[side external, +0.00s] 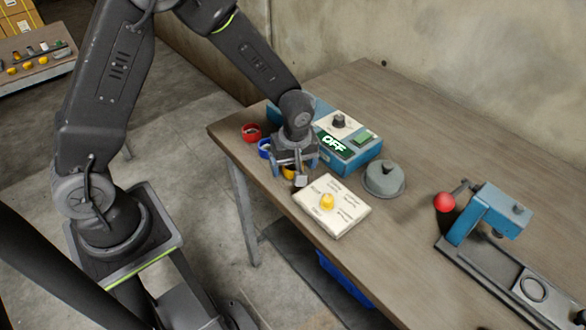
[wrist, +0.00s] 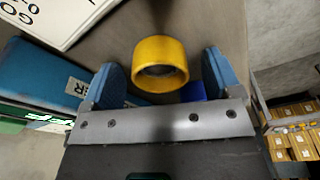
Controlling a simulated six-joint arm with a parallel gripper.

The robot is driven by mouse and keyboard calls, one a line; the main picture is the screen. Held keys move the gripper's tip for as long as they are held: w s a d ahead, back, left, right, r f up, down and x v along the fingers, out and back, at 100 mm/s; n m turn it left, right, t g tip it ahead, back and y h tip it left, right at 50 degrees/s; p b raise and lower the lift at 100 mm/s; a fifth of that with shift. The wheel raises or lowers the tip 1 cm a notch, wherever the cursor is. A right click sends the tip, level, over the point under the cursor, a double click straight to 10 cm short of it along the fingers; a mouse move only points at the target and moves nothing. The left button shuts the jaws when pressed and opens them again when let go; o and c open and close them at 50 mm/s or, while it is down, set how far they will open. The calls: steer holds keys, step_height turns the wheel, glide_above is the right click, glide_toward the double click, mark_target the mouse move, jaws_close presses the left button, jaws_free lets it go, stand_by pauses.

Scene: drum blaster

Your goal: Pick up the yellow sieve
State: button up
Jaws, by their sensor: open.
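The yellow sieve (wrist: 160,60) is a short yellow ring with a dark inside. In the wrist view it sits between the two blue fingertips of my gripper (wrist: 160,82), slightly beyond them. My gripper is open, and gaps show between each finger and the sieve. In the side external view my gripper (side external: 298,172) is low over the table, and the yellow sieve (side external: 288,173) is mostly hidden behind it.
A red ring (side external: 252,132) and a blue ring (side external: 265,148) stand on the table (side external: 420,135) to the left. Close by are a blue box reading OFF (side external: 348,153), a white board with a yellow knob (side external: 345,208) and a grey lid (side external: 385,180). A blue press (side external: 490,212) stands right.

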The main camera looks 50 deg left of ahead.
steer(key=shift+c, duration=0.2)
steer(key=c, duration=1)
steer(key=shift+r, duration=0.1)
